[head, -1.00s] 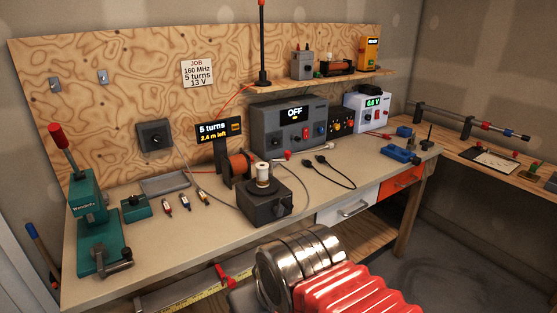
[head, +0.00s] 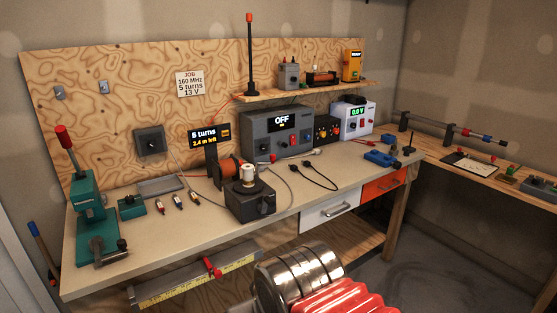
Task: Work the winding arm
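A dark block-shaped winder (head: 251,206) stands near the front of the bench, with a white bobbin (head: 248,172) upright on top. A dark ring sits around the bobbin's foot; the winding arm is too small to make out for certain. Just behind is a spool of copper-coloured wire (head: 229,170) on a dark stand. A black display (head: 204,137) behind it reads "5 turns" and "2.4 m left". My gripper is out of view. A silver ribbed cylinder and red bellows, apparently parts of my own arm, show at the bottom, in front of the bench.
A grey unit (head: 277,133) reads "OFF"; a white supply (head: 355,118) reads "0.0 V". A green press (head: 91,215) stands at the bench's left end. A yellow-scaled bar (head: 200,277) juts along the front edge. Small plugs lie left of the winder. The bench front between press and winder is clear.

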